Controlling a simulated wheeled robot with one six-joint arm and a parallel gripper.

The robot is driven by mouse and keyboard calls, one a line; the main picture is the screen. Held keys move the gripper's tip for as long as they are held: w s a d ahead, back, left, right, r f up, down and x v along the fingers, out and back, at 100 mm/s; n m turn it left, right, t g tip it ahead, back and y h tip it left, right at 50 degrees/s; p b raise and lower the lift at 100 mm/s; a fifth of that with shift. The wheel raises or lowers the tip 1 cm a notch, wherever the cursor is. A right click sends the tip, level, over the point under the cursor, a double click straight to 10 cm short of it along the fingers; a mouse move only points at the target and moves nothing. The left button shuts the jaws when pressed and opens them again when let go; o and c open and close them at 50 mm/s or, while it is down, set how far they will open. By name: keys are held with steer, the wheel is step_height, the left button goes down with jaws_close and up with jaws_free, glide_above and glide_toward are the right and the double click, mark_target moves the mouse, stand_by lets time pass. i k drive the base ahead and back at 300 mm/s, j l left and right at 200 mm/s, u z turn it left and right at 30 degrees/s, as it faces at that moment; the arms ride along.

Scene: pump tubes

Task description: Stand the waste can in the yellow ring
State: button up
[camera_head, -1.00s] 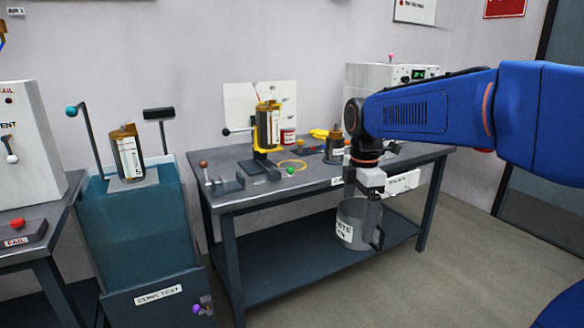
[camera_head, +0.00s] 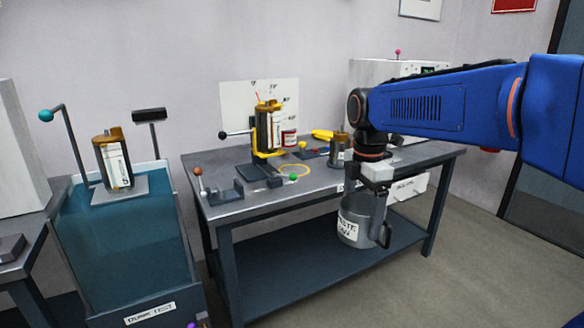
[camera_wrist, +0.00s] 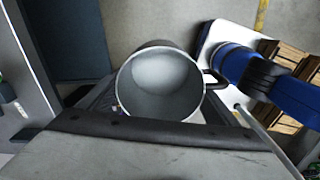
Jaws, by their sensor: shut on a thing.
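The waste can (camera_head: 355,222) is a grey metal can with a white label and a dark handle on its right. My gripper (camera_head: 374,190) is shut on it at the upper rim and holds it upright in front of the table's front edge, below the tabletop's height. In the wrist view the open, empty-looking can (camera_wrist: 160,85) shows from above; part of my gripper (camera_wrist: 155,130) covers the lower part of the picture. The yellow ring (camera_head: 294,169) lies flat on the tabletop, left of and behind the can, with nothing standing in it.
The table (camera_head: 240,203) has a lower shelf. Near the ring are a yellow clamp stand with a canister (camera_head: 268,130), a green-knobbed lever (camera_head: 293,177) and another canister (camera_head: 339,150). A dunk-test tank (camera_head: 135,240) stands left.

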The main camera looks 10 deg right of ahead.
mark_target(294, 170)
steer(key=i, duration=1.2)
